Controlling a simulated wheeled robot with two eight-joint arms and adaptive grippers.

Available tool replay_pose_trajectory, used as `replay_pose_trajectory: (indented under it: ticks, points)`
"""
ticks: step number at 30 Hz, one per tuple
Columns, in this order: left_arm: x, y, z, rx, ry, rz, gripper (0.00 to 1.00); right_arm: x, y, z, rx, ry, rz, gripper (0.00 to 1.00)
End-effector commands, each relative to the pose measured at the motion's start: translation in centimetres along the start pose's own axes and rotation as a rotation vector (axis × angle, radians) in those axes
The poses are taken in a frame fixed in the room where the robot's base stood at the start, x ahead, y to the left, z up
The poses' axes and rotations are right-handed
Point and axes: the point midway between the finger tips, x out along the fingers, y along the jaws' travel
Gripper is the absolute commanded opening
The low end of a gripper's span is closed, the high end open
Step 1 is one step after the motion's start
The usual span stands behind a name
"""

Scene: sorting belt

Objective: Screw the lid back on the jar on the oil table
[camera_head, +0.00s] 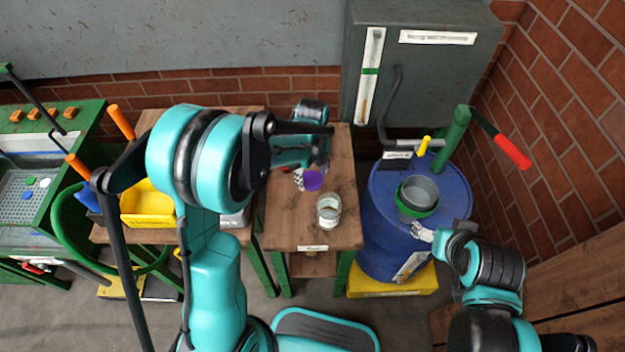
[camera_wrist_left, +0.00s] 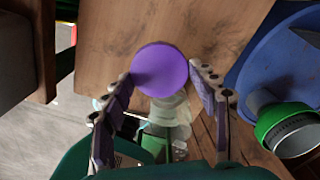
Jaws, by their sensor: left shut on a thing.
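The purple lid (camera_head: 313,180) is between the fingers of my left gripper (camera_head: 308,178), which is shut on it. In the left wrist view the lid (camera_wrist_left: 160,70) shows as a round purple disc at the fingertips (camera_wrist_left: 160,78). The open glass jar (camera_head: 328,210) stands upright on the small wooden table (camera_head: 283,232). In the head view the lid is apart from the jar, behind it and slightly left. In the left wrist view the jar (camera_wrist_left: 170,112) is partly hidden by the lid. My right gripper (camera_head: 422,231) is beside the blue drum's top; its fingers are too small to read.
A grey container with a green band (camera_head: 418,193) stands on the blue drum (camera_head: 385,235) at the right. A grey cabinet (camera_head: 440,75) stands behind. A yellow bin (camera_head: 147,203) sits on the left table. The wood right of the jar is clear.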

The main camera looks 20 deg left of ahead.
Motion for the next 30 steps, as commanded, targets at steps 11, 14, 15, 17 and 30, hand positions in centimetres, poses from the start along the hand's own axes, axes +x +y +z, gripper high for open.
replay_pose_trajectory:
  ticks: [11,14,15,17,30]
  points:
    - [-0.1,0.0,0.0,-0.001,0.0,0.0,0.52,0.0,0.0,0.0,0.0,0.0,0.0,0.77]
    - [-0.1,0.1,0.0,-0.036,0.0,0.0,0.52,0.0,0.0,0.0,0.0,0.0,0.0,0.77]
    - [-0.1,0.2,0.0,-0.07,0.0,0.0,0.52,0.0,0.0,0.0,0.0,0.0,0.0,0.77]
    - [0.0,0.4,0.0,-0.146,0.0,0.0,0.52,0.0,0.0,0.0,0.0,0.0,0.0,0.77]
    - [0.4,3.2,-0.4,-1.19,0.0,0.0,0.52,0.0,0.0,0.0,0.0,0.0,0.0,0.77]
